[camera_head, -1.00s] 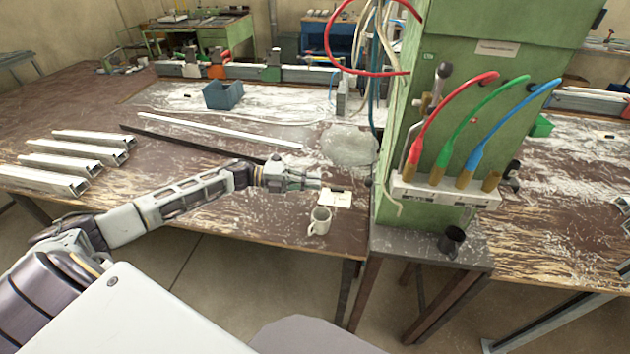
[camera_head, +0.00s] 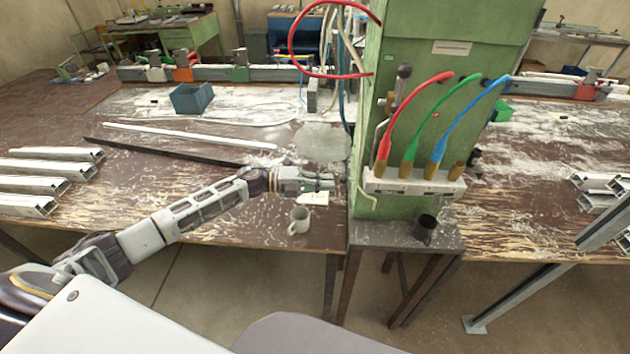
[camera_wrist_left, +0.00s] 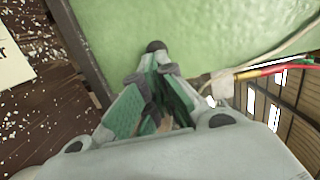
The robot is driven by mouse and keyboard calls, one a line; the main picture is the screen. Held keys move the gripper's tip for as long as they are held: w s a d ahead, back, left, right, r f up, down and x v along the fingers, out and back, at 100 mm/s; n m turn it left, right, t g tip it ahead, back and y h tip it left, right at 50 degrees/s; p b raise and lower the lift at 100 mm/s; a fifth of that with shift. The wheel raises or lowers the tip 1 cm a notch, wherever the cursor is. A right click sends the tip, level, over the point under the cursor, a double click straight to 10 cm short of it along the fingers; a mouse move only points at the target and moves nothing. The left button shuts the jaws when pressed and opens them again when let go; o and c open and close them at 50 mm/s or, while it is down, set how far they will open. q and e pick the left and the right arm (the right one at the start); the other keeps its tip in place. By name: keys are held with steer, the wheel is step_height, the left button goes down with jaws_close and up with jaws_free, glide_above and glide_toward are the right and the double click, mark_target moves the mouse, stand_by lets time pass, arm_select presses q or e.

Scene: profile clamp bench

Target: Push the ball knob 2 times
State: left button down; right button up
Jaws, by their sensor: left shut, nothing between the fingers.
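A dark round ball knob (camera_wrist_left: 155,46) shows in the left wrist view against the green side of the machine cabinet (camera_wrist_left: 210,35). My left gripper (camera_wrist_left: 157,70) is shut and empty, its fingertips pointing at the knob and right by it. I cannot tell if they touch. In the head view my left gripper (camera_head: 332,184) reaches from the left to the lower left side of the green cabinet (camera_head: 455,75). The knob is too small to make out clearly there. My right gripper is not in view.
A dark mug (camera_head: 425,229) stands on the small table before the cabinet.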

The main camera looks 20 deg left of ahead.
arm_select(q)
steer(key=shift+x, duration=0.75)
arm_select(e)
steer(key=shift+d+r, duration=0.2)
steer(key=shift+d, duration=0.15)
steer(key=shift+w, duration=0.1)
